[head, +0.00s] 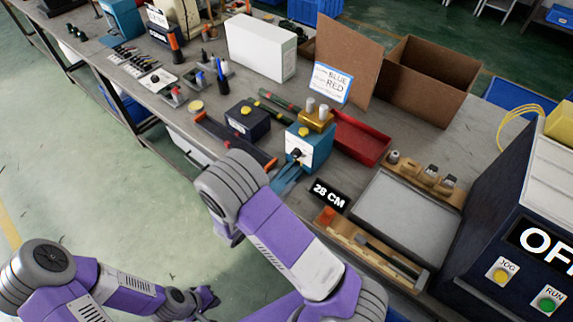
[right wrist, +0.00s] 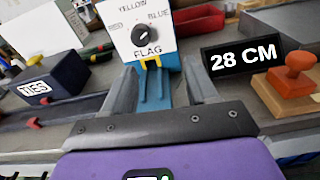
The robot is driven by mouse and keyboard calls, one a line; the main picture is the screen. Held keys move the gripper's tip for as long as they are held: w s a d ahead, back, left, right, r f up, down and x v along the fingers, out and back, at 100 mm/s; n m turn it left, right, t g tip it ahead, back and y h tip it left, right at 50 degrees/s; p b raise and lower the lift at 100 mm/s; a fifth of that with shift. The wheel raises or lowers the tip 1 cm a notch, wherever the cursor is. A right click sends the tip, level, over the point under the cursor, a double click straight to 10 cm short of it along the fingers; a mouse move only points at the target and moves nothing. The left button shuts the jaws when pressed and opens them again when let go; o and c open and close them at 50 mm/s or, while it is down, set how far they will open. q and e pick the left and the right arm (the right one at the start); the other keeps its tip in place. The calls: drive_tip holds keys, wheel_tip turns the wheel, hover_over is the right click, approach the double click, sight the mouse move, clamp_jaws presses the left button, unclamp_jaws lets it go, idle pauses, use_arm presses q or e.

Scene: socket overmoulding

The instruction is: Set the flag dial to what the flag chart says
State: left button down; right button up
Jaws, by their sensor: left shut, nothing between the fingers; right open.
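The flag dial (right wrist: 143,34) is a black knob on a white plate marked RED, YELLOW, BLUE and FLAG. Its light mark seems to point up and right, but the exact setting is hard to tell. The plate is on a blue box (head: 317,154) on the bench in the head view. My left gripper (head: 207,299) is shut and empty, low and off the bench.
A large machine (head: 520,220) bounds the right side.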

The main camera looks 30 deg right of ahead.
sight(294, 156)
drive_tip(key=shift+w+a+r+n+t, duration=0.3)
drive_tip(key=shift+w+r+n+t, duration=0.1)
drive_tip(key=shift+w+t, duration=0.3)
drive_tip(key=shift+w+d+r, duration=0.1)
drive_tip(key=shift+w+r, duration=0.05)
drive_tip(key=shift+w, duration=0.1)
drive_tip(key=b+x, duration=0.1)
drive_tip(key=x, duration=0.6)
